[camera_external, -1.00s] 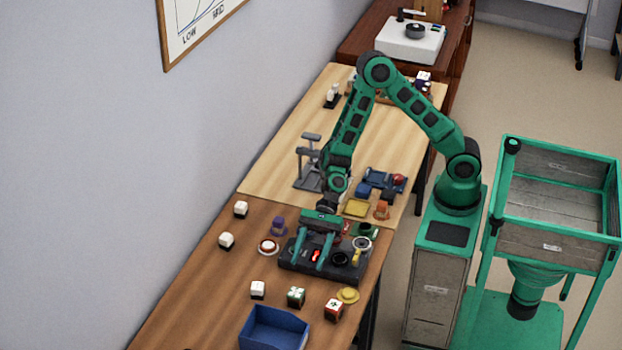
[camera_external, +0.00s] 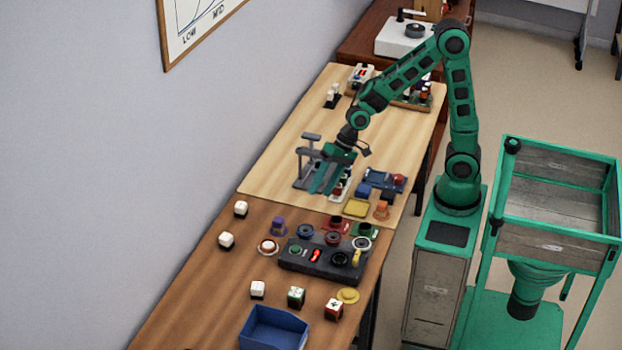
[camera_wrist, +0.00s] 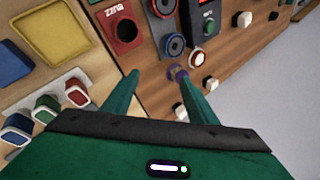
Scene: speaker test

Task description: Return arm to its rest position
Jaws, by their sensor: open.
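My green arm stands on its base at the right of the external view, with its elbow raised high. My gripper (camera_external: 328,178) is over the light wood table (camera_external: 290,150), close to the grey stand (camera_external: 309,160). In the wrist view its two green fingers (camera_wrist: 160,100) are spread apart with nothing between them. The black control box (camera_external: 322,262) with a red lit switch sits on the brown table, clear of my gripper. It also shows in the wrist view (camera_wrist: 206,25).
Below the gripper in the wrist view are a yellow tray (camera_wrist: 57,36) and several small coloured blocks. The wall bounds the left; a green-framed cart (camera_external: 560,180) stands right.

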